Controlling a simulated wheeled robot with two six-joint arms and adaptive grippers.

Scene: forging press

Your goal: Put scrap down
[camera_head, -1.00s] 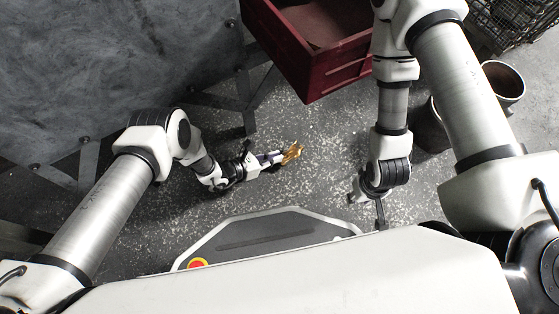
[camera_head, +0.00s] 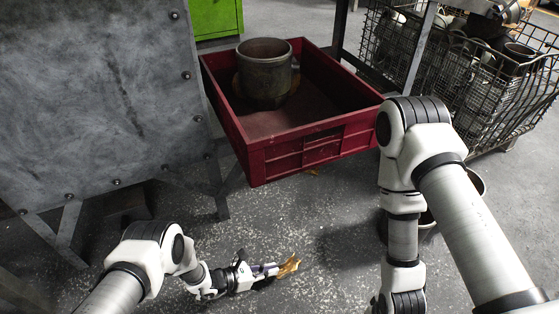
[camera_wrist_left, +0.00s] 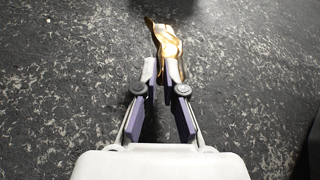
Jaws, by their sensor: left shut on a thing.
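A crumpled, shiny gold-brown piece of scrap (camera_head: 288,266) is in the tips of my left gripper (camera_head: 271,269), which is shut on it. In the left wrist view the scrap (camera_wrist_left: 165,42) sticks out beyond the fingertips (camera_wrist_left: 164,75), over the speckled grey floor. The left gripper is in front of the red crate (camera_head: 300,150), apart from it and to its near side. My right arm comes down at the right of the head view; its gripper is out of the picture.
A metal cylinder (camera_head: 265,70) stands in the red crate. A wire basket (camera_head: 480,75) with several metal parts is at the back right. A grey metal panel (camera_head: 100,95) on legs blocks the left. A pot (camera_head: 428,222) stands partly behind my right arm. Open floor (camera_head: 320,215) lies between.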

